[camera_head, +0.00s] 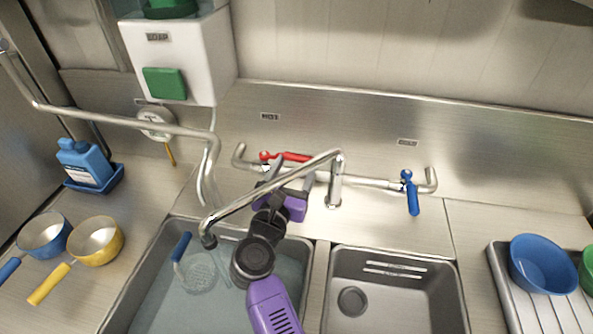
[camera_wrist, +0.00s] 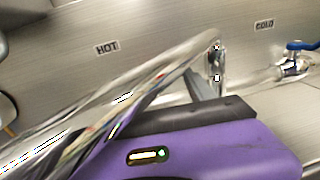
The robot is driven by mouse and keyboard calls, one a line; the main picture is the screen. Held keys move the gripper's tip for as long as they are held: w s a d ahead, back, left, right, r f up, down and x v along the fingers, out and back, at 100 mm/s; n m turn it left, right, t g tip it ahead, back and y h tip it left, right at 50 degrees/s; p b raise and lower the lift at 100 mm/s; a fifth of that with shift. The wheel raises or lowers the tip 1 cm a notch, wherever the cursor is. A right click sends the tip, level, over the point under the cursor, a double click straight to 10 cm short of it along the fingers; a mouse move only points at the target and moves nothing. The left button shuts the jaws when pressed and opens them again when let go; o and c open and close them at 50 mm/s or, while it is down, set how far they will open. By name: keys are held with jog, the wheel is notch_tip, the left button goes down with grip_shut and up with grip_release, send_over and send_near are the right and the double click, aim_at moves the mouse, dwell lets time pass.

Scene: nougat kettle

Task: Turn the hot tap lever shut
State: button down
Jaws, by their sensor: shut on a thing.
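The hot tap lever (camera_head: 287,156) is red and sits under the HOT label at the left end of the wall tap. It lies roughly along the tap pipe, pointing right. My gripper (camera_head: 291,169) reaches up over the left basin behind the spout, its fingers at the red lever and shut on it. The exact contact is partly hidden. In the wrist view the purple gripper body and a grey finger (camera_wrist: 196,86) show, but the red lever is hidden. The chrome spout (camera_head: 270,188) crosses in front of my gripper and points over the left basin.
The blue cold lever (camera_head: 412,198) points toward the front at right. A soap dispenser (camera_head: 175,50) hangs at upper left, with a pipe below it. The left basin (camera_head: 160,285) holds water and a blue-handled strainer (camera_head: 199,272). The right basin (camera_head: 400,305) is empty.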

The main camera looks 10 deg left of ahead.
jog(key=shift+s+h, duration=0.1)
jog(key=shift+h, duration=0.2)
jog(key=shift+c, duration=1.6)
grip_release()
jog(key=shift+s+a, duration=0.1)
jog(key=s+a+b, duration=0.1)
jog(key=s, duration=0.6)
jog(key=shift+s, duration=0.25)
